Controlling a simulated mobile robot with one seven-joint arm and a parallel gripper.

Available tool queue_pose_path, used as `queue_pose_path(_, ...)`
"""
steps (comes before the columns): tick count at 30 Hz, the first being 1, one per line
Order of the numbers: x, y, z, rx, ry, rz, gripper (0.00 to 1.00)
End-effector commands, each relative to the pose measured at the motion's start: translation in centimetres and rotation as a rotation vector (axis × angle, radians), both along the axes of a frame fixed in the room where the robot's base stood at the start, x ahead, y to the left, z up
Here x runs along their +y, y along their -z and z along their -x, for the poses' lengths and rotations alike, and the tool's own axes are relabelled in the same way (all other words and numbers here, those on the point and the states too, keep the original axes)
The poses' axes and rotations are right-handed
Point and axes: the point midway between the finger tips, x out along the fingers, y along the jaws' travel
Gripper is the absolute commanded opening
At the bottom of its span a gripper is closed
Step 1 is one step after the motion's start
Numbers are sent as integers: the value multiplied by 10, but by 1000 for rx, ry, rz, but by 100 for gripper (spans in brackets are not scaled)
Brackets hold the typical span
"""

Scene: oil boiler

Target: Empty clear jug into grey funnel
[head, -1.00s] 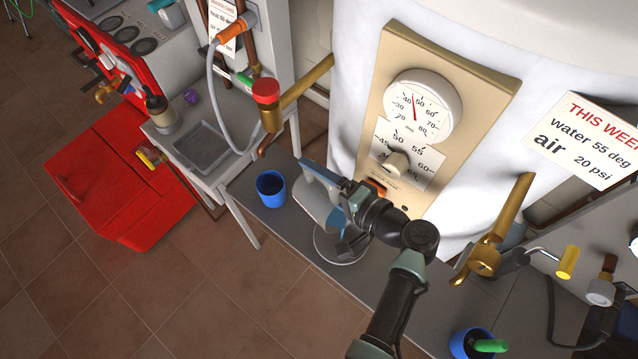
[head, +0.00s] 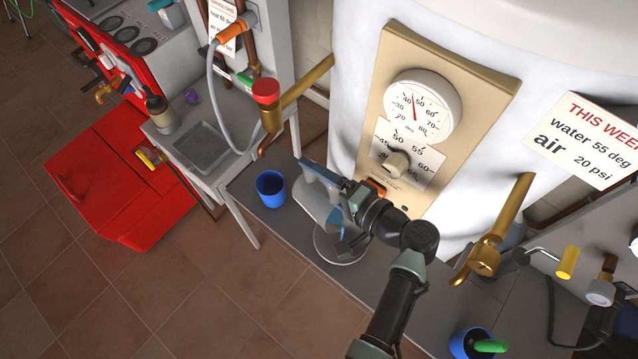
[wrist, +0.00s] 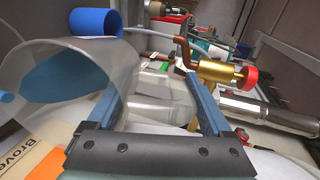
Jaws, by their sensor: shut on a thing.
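My gripper (wrist: 160,98) is shut on the clear jug (wrist: 158,92), whose see-through body lies between the two blue fingers. In the head view the jug (head: 312,204) is a pale shape beside my gripper (head: 322,180), above the bench. Just below it is a wide round greyish see-through vessel (head: 325,249), apparently the grey funnel. In the wrist view a large flared clear vessel (wrist: 28,62), apparently the same one, has blue liquid (wrist: 65,77) inside. Some blue also shows below the jug in the head view. My gripper hides part of the jug, so its exact tilt is unclear.
A blue cup (head: 271,189) stands on the bench (head: 270,219) left of the jug. A brass pipe with a red cap (head: 265,91) sticks out behind it. The white boiler with a gauge (head: 424,106) is close behind my arm. Another blue cup (head: 462,344) is at front right.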

Motion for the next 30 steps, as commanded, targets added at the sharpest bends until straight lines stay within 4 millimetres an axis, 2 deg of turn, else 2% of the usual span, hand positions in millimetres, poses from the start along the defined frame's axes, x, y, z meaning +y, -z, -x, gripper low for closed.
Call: queue_pose_path(30,-4,0,5,-53,2,-46,0)
